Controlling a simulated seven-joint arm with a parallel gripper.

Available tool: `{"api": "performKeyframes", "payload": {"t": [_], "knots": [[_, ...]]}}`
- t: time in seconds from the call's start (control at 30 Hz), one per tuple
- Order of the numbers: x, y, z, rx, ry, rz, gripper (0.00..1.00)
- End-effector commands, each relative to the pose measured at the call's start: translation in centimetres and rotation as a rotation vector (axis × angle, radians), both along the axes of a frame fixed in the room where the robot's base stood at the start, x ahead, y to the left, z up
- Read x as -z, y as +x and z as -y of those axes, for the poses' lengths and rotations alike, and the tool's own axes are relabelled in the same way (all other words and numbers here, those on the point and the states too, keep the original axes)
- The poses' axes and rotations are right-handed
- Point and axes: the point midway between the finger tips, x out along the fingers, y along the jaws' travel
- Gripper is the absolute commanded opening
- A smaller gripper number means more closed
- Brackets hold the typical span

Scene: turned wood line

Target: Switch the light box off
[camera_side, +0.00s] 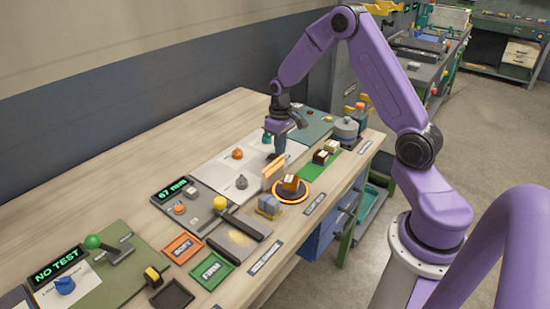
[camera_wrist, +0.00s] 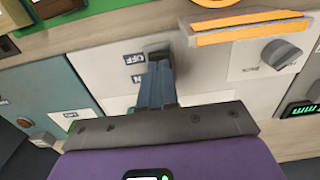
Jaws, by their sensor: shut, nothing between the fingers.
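A pale panel (camera_wrist: 98,67) carries a dark switch (camera_wrist: 157,47) with OFF and ON labels beside it in the wrist view. My gripper (camera_wrist: 157,62) is shut and empty, its fingertips at the switch; I cannot tell whether they touch it. In the side view my gripper (camera_side: 279,152) points down over the pale panel and hides the switch. An upright orange panel (camera_side: 273,172) glows beside it, and it shows as a lit bar in the wrist view (camera_wrist: 250,33). A glowing ring (camera_side: 276,196) surrounds a wooden block (camera_side: 291,183). The switch's position is unclear.
A grey box with a display (camera_side: 174,188) lies left. A green strip with blocks (camera_side: 320,164) and a grey round pot (camera_side: 346,128) stand right. Bare wood lies behind.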

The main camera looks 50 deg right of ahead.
Motion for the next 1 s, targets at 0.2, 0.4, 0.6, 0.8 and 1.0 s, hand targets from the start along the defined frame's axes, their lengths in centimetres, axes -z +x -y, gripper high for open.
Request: {"api": "performKeyframes", "payload": {"t": [0.2, 0.4, 0.6, 0.8, 1.0], "knots": [[0.3, 0.0, 0.0, 0.0, 0.0, -0.001, 0.0], [0.6, 0.0, 0.0, 0.0, 0.0, -0.001, 0.0], [0.8, 0.0, 0.0, 0.0, 0.0, -0.001, 0.0], [1.1, 0.0, 0.0, 0.0, 0.0, -0.001, 0.0], [1.3, 0.0, 0.0, 0.0, 0.0, 0.0, 0.0]]}}
